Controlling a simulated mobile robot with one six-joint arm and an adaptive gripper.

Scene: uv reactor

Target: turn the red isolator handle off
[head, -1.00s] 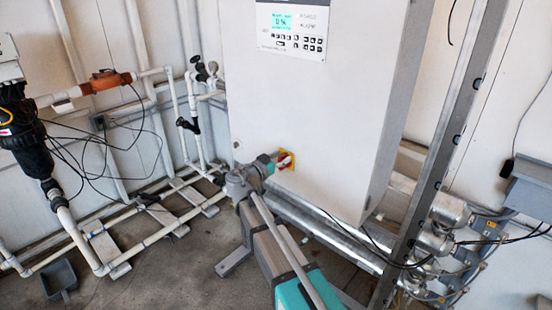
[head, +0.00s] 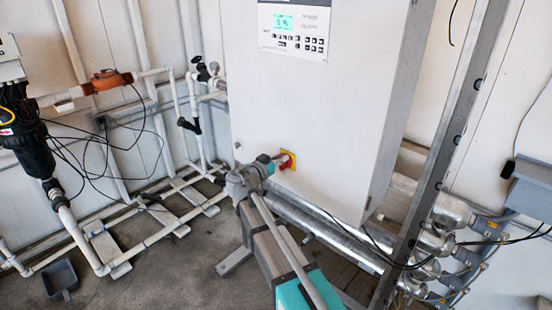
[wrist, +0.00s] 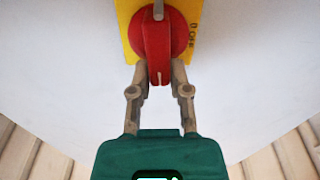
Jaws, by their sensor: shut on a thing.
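The red isolator handle (wrist: 157,42) is on a yellow plate (wrist: 129,14) on the white cabinet front. In the wrist view its bar points straight down the picture, between my fingers, and the "0 OFF" mark lies to the right of the red disc. My gripper (wrist: 159,74) is shut on the lower end of the bar, one finger on each side. In the head view the handle (head: 285,161) is small and partly hidden by my gripper (head: 276,161), which reaches it from the left.
The white cabinet (head: 330,100) has a keypad with a lit display (head: 292,28) above the handle. Silvery pipes (head: 325,233) run below it, and a metal post (head: 440,130) stands to the right. White pipes (head: 150,240) and a grey scoop (head: 61,279) lie at floor level on the left.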

